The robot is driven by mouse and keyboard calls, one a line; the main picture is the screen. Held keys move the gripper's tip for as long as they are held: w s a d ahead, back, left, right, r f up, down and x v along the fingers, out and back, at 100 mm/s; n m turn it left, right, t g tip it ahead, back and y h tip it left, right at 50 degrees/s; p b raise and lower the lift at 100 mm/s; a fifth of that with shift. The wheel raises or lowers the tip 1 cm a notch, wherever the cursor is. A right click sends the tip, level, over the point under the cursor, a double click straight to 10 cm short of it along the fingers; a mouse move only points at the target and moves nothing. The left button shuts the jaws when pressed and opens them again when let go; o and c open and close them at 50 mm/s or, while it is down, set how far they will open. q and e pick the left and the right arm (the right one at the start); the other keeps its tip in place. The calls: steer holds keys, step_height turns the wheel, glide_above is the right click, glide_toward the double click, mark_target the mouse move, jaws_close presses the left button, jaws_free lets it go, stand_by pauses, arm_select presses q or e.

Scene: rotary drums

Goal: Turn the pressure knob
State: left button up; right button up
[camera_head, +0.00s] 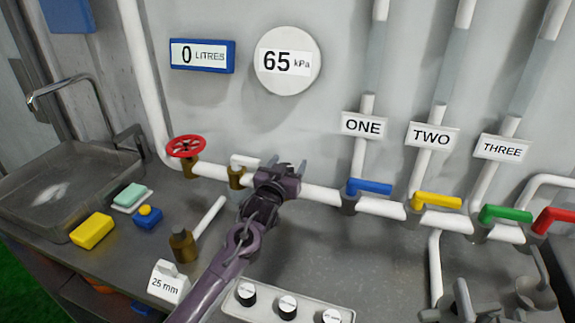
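A white panel (262,313) with three black-and-white knobs is at the bottom: a left knob (246,293), a middle knob (287,306) and a right knob (332,316). Their labels are too small to read, so I cannot tell which is the pressure knob. A round gauge (287,61) on the wall reads 65 kPa. My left gripper (291,169) is open and appears empty, its fingers pointing up in front of the white pipe, above and behind the knob panel. My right gripper does not show.
A red handwheel (186,146) is on the pipe at left. Blue (370,187), yellow (437,201), green (506,213) and red (556,220) levers line the pipe at right. A brass fitting (184,246) and a 25 mm sign (168,282) stand left of my arm. Grey fittings (463,303) are at lower right.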

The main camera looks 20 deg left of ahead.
arm_select(q)
steer(key=c, duration=0.9)
steer(key=shift+o, duration=0.2)
steer(key=shift+d+m+h, duration=0.15)
steer(key=shift+m+h, duration=0.95)
steer(key=shift+h, duration=0.6)
steer(key=o, duration=1)
steer(key=shift+c, duration=0.2)
steer(key=shift+s, duration=0.1)
steer(key=shift+s+f, duration=0.1)
steer(key=shift+s, duration=0.15)
steer(key=b+v, duration=0.1)
steer(key=v, duration=0.6)
steer(key=shift+r, duration=0.25)
